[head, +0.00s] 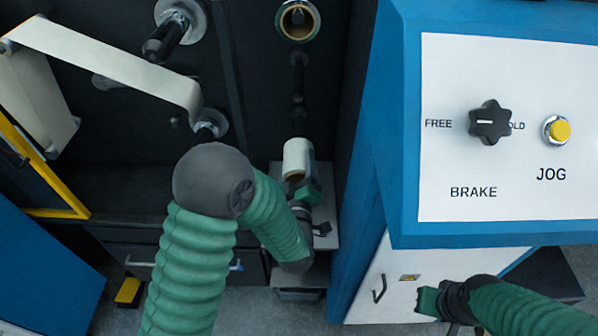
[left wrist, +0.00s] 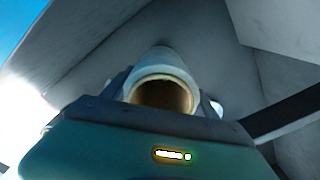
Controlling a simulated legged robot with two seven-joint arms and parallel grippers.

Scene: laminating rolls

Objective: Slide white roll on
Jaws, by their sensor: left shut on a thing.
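A white roll (head: 297,157) stands upright above a grey shelf in the middle of the head view. My left gripper (head: 303,187) is shut on its lower part. In the left wrist view the white roll (left wrist: 163,66) points away from the gripper, with its hollow brown core open towards the camera. The roll is apart from the spindles on the dark machine panel; one black spindle (head: 160,46) is at upper left and another spindle (head: 208,127) is below it. My right gripper (head: 429,301) is empty at lower right; its jaw opening is unclear.
A ring-shaped core (head: 298,19) sits on the panel at top centre. A cream web (head: 105,61) runs across the upper left. The blue control console (head: 400,225) with a brake knob (head: 490,122) and yellow jog button (head: 560,131) borders the right.

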